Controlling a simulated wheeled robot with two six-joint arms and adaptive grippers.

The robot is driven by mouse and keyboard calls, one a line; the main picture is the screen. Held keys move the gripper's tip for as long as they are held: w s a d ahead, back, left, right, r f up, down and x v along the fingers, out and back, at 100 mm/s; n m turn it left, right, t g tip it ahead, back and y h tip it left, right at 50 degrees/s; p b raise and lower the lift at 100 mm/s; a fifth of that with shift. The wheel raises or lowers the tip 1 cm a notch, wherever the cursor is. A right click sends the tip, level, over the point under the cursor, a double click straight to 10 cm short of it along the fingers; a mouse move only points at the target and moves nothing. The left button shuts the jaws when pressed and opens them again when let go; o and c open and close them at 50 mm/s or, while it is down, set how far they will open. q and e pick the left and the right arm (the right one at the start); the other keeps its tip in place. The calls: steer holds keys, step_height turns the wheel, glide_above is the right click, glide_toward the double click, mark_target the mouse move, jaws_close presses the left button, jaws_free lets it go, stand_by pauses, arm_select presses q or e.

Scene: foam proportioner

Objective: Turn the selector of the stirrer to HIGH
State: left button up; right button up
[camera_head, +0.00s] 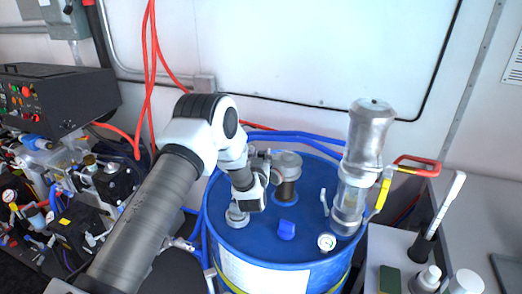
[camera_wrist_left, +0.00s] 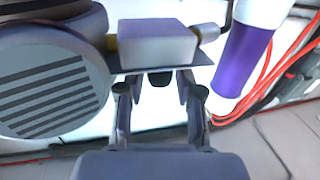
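The stirrer appears to be the grey-topped unit (camera_head: 287,160) with a dark lower body on the blue drum; my left wrist partly covers its left side. My left gripper (camera_head: 266,163) is close beside it. In the left wrist view, my left gripper (camera_wrist_left: 160,88) has its two fingers spread apart. A small dark knob (camera_wrist_left: 160,78), perhaps the selector, shows between them under a pale box (camera_wrist_left: 157,42). I cannot tell whether the fingers touch it. A round ribbed grey housing (camera_wrist_left: 48,82) fills the left. The selector's setting is not readable. My right gripper is not in view.
The drum (camera_head: 262,240) also carries a tall silver cylinder (camera_head: 370,135) and a blue cap (camera_head: 287,230). Blue hoses (camera_head: 290,137) run behind it. Machinery with a black control box (camera_head: 55,100) is at left; a grey bench (camera_head: 460,225) is at right.

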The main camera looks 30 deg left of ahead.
arm_select(q)
steer(key=shift+w+a, duration=0.15)
steer(key=shift+w, duration=0.2)
steer(key=shift+w+a+f, duration=0.1)
steer(key=shift+w+f, duration=0.1)
jaws_close()
steer(key=shift+f+m+t+h+b, duration=0.1)
steer(key=shift+m+t+h+b, duration=0.7)
steer(key=shift+m+h+b, duration=1.1)
steer(key=m+h, duration=0.1)
steer(key=h, duration=0.2)
steer(key=m+h+b, duration=0.1)
steer(key=h, duration=0.2)
steer(key=shift+m, duration=0.4)
steer(key=m+h+b, duration=0.1)
steer(key=m+h, duration=0.1)
steer(key=h, duration=0.2)
steer(key=shift+m+g+b, duration=0.3)
steer(key=shift+g+b, duration=0.1)
steer(key=shift+r+m+g+h+b, duration=0.1)
steer(key=shift+m+g+h+b, duration=0.1)
steer(key=shift+m+g+h, duration=0.6)
steer(key=shift+r+m+g+h+b, duration=0.15)
steer(key=shift+m+h, duration=0.35)
steer(key=shift+h, duration=0.6)
